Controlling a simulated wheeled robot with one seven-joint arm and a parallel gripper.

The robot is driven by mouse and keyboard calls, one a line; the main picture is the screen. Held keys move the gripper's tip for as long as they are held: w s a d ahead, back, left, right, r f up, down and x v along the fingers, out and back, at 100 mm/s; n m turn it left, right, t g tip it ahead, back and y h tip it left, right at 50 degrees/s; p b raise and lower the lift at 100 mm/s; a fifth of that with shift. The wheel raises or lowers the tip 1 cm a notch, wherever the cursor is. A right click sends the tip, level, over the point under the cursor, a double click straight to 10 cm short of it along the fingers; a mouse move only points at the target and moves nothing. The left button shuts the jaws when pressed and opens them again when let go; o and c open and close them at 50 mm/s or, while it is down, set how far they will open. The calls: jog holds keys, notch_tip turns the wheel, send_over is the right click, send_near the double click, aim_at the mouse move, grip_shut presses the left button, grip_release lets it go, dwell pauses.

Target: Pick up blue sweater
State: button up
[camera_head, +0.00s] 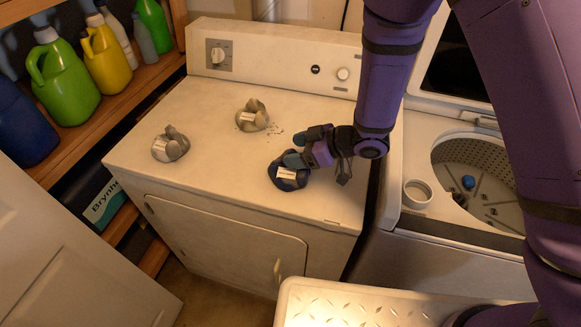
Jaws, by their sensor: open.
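A small dark blue bundle (287,180), likely the blue sweater, lies crumpled on the front right part of the white dryer's top (215,190). A pale patch shows on it. My gripper (308,162) reaches in from the right, low over the dryer, with its fingers at the bundle's upper right edge. It is open. One finger overlaps the bundle in the picture; I cannot tell whether they touch. The gripper hides part of the bundle's far side.
Two grey crumpled bundles lie on the dryer, one at left (171,146) and one behind (252,116). An open washer (455,225) with a blue item in its drum stands right. Bottles (65,80) fill the left shelf. A light ridged surface (350,303) is in front.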

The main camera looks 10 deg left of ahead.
grip_shut()
jog(key=shift+r, duration=0.15)
